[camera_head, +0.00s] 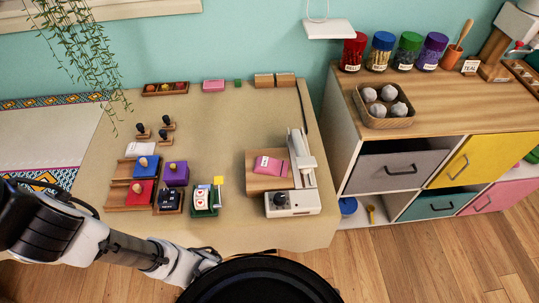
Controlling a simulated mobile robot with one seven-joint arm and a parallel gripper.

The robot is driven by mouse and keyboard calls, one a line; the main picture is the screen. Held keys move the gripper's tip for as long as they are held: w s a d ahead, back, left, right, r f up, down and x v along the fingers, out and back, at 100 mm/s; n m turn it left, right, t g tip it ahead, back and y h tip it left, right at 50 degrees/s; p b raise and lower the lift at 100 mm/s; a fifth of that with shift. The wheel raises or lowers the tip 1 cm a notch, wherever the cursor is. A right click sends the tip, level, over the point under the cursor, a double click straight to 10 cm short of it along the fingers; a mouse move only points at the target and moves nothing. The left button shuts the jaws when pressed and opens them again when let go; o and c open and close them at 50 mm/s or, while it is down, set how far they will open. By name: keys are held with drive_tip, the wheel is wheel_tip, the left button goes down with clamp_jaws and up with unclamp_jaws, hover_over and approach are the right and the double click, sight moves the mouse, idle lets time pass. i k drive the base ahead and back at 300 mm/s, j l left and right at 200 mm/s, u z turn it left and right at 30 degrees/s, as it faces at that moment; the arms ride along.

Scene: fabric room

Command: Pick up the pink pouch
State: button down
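A pink flat piece with a small white label (270,165) lies on the wooden board of a white device on the beige table; it looks like the pink pouch. A second, plain pink block (213,86) lies at the back of the table, and I cannot tell its material. My arm crosses the lower left of the head view, in front of the table, well apart from both pink things. I cannot make out my gripper's fingers in this view.
The white device (293,203) has a raised rail right of the board. Stamps, coloured blocks and a card holder (205,199) stand to the left. A cabinet (400,160) with jars and a basket stands at the right. The table's middle is clear.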

sight(265, 165)
drive_tip(key=k+j+z, duration=0.1)
drive_tip(key=z, duration=0.25)
drive_tip(key=k+j+z, duration=0.1)
drive_tip(key=z, duration=0.25)
drive_tip(key=k+j+z, duration=0.1)
drive_tip(key=z, duration=0.2)
drive_tip(key=k+j+z, duration=0.1)
drive_tip(key=z, duration=0.15)
drive_tip(key=j, duration=0.1)
